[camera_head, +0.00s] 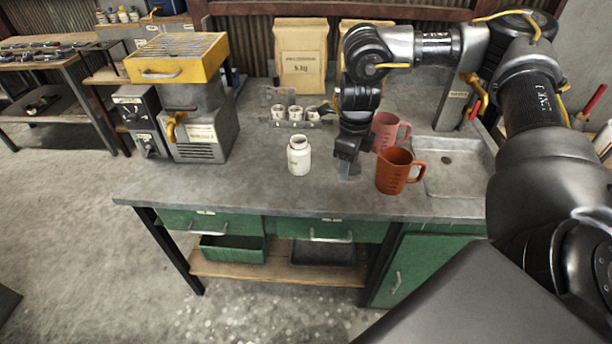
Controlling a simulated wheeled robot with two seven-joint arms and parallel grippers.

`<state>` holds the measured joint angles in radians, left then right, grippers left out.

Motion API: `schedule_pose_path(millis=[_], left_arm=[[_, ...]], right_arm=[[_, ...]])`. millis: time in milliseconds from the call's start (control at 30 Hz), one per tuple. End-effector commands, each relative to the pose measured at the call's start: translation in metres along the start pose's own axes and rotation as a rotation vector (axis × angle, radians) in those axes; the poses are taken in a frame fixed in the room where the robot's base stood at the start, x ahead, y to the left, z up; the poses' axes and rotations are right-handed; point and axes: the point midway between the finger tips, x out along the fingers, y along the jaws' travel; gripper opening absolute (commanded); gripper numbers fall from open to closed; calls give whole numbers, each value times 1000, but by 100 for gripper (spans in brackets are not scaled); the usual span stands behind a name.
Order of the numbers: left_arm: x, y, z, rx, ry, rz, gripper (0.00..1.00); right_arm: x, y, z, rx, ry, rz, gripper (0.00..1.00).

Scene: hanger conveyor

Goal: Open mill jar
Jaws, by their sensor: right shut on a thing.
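A white jar (299,156) stands upright on the grey bench top, left of my right gripper. It has a narrower neck, and no separate lid can be made out on it. My right gripper (347,168) points down at the bench, between the white jar and an orange jug. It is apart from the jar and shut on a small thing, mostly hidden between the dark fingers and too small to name. My left gripper is not in view.
An orange measuring jug (393,172) stands close right of the gripper, with a pink jug (384,131) behind. A rack of small white jars (296,113) stands behind the white jar. A yellow-topped machine (190,100) is left, a sink (453,165) right. The bench's front left is clear.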

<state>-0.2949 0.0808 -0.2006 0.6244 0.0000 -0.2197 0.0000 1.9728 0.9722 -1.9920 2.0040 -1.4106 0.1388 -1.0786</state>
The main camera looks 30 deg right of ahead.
Motion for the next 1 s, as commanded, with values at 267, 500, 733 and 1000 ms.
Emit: schedule_pose_path(millis=[267,500,733,1000], left_arm=[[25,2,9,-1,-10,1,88],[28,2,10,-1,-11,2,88],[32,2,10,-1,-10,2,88],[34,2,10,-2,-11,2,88]], right_arm=[[25,-47,-32,767,12,19,24],[29,-58,-42,989,20,25,24],[38,-66,-29,998,23,23,24],[65,-94,30,997,24,23,24]])
